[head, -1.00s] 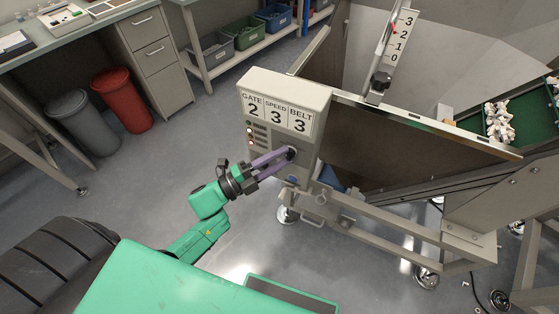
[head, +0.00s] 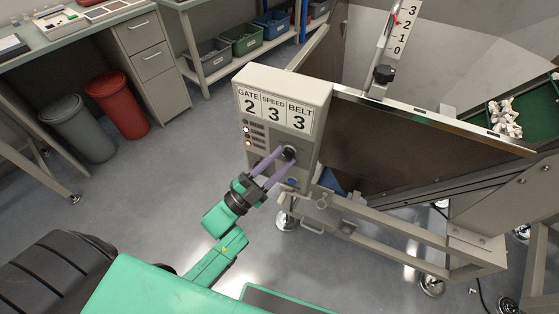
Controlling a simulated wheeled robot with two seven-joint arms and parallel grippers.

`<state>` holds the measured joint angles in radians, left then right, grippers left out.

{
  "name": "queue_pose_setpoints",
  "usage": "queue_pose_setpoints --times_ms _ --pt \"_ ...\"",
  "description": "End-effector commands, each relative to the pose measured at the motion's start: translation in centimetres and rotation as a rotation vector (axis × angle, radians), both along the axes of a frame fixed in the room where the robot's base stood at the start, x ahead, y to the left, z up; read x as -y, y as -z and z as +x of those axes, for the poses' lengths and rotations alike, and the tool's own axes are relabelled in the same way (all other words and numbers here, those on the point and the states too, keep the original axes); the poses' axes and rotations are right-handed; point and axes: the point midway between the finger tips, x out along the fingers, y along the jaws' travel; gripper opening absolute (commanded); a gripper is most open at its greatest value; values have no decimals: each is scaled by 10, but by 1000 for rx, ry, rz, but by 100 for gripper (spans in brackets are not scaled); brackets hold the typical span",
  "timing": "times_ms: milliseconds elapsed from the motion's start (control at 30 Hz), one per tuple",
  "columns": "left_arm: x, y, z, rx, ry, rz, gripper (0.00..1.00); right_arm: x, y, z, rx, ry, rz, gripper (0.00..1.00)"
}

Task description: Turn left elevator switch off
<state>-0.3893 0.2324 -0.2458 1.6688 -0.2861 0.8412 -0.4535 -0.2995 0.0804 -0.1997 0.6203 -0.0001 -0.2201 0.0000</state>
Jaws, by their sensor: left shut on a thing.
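The control box (head: 279,82) is a beige panel on the hopper's front left, labelled GATE 2, SPEED 3, BELT 3. A dark round switch (head: 290,152) sits on its face below the labels. My left gripper (head: 284,156) has its purple fingers at the switch, one on each side, and is shut on it. The fingers partly hide the switch, and its pointer direction cannot be read. Small indicator lights (head: 248,130) run down the panel's left side; some glow. My right gripper is not in view.
The hopper (head: 420,135) and its metal frame stand right of the box, with a gate scale (head: 402,32) above. A green tray (head: 530,108) holds white parts. Red (head: 117,103) and grey (head: 76,128) bins stand left. Floor between is clear.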

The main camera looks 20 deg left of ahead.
Motion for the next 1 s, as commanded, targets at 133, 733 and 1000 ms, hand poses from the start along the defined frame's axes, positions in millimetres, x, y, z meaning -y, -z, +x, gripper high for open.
queue_pose_setpoints --times_ms 133,733,1000 --pt "0 -1 0 0 1 -4 0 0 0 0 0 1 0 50" --pt "-2 3 -3 -2 0 -1 70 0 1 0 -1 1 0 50" --pt "-35 34 -50 -8 1 0 70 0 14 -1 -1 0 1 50"
